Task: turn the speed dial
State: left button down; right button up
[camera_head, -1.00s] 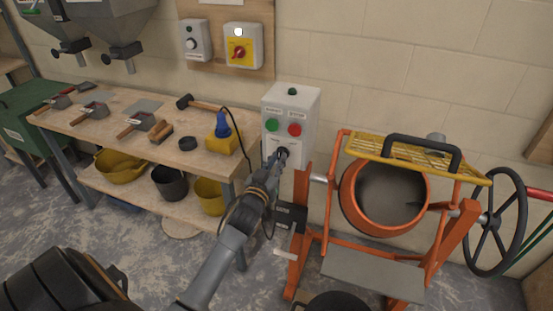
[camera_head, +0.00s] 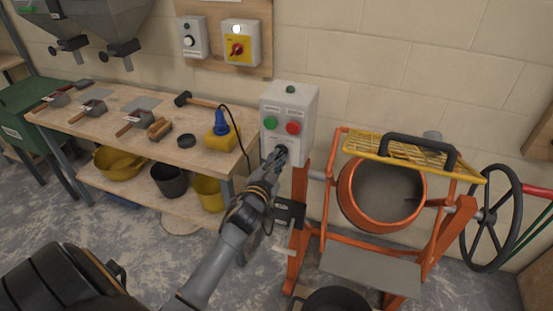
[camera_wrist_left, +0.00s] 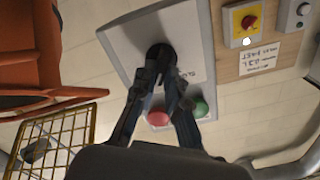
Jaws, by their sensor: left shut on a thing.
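The speed dial (camera_head: 282,149) is a black knob low on the front of the grey control box (camera_head: 303,104), below a green button (camera_head: 270,122) and a red button (camera_head: 293,128). My left gripper (camera_head: 277,158) reaches up to it from below and is shut on it. In the left wrist view the fingers (camera_wrist_left: 162,72) close around the dial (camera_wrist_left: 160,50), which they partly hide. Its markings cannot be read. My right gripper is not in view.
The orange mixer (camera_head: 345,200) with its yellow grid (camera_head: 415,152) stands close on the right. The workbench (camera_head: 105,110) with hand tools is on the left. A yellow adapter with a blue plug (camera_head: 222,128) sits at its right end.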

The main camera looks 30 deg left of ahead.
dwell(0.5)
pick_arm(q)
jog(key=c, duration=1.4)
grip_release()
jog(key=shift+o, duration=0.2)
jog(key=v, duration=1.2)
